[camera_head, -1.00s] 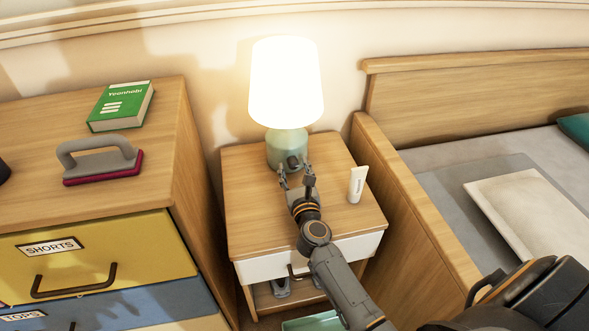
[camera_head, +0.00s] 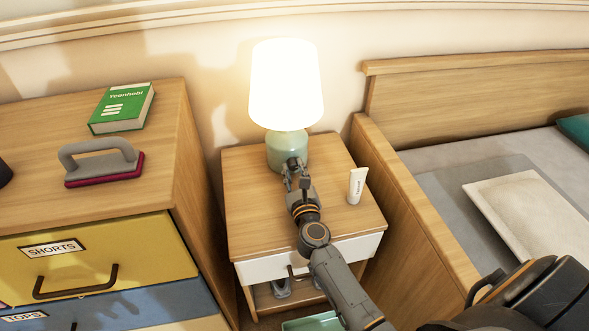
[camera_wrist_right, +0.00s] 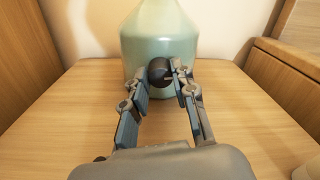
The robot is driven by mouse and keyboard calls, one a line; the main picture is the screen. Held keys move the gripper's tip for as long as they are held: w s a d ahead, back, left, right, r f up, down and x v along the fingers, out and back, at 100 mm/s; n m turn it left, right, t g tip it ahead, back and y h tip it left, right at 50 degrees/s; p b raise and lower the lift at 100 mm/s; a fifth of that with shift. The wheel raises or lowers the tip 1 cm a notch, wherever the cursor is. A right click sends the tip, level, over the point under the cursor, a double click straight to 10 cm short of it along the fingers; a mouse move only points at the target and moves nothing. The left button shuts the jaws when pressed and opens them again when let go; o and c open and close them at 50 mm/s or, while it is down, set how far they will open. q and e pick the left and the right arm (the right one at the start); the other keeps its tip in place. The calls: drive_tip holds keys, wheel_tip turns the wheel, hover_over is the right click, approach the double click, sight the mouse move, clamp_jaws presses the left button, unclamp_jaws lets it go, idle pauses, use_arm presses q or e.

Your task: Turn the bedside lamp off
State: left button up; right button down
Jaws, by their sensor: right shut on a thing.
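The bedside lamp has a glowing white shade (camera_head: 286,84) and a pale green base (camera_head: 279,150); it is lit and stands upright at the back of the nightstand (camera_head: 250,215). In the right wrist view the lamp base (camera_wrist_right: 160,40) shows a dark round knob (camera_wrist_right: 159,71) on its front. My right gripper (camera_head: 295,174) reaches in from the front, and its fingertips are shut on the knob. The fingers also show in the right wrist view (camera_wrist_right: 161,82). My left gripper is not in view.
A white tube (camera_head: 356,186) stands on the nightstand to the right of my gripper. A dresser with a green book (camera_head: 120,108) and a grey and red tool (camera_head: 102,162) is at left. The bed frame (camera_head: 410,205) borders the nightstand on the right.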

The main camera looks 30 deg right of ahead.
drive_tip(key=shift+n+p, duration=0.3)
drive_tip(key=shift+n, duration=0.5)
drive_tip(key=n+p, duration=0.2)
drive_tip(key=n, duration=0.4)
drive_tip(key=shift+n, duration=0.3)
drive_tip(key=n+p, duration=0.3)
drive_tip(key=n, duration=0.4)
drive_tip(key=shift+f+t, duration=0.15)
drive_tip(key=shift+t, duration=0.15)
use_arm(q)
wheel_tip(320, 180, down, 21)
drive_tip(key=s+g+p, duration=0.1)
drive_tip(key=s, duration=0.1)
use_arm(e)
drive_tip(key=shift+n+y, duration=0.4)
drive_tip(key=shift+n, duration=0.6)
drive_tip(key=shift+f, duration=0.1)
drive_tip(key=c, duration=1.1)
unclamp_jaws()
drive_tip(key=shift+o, duration=0.2)
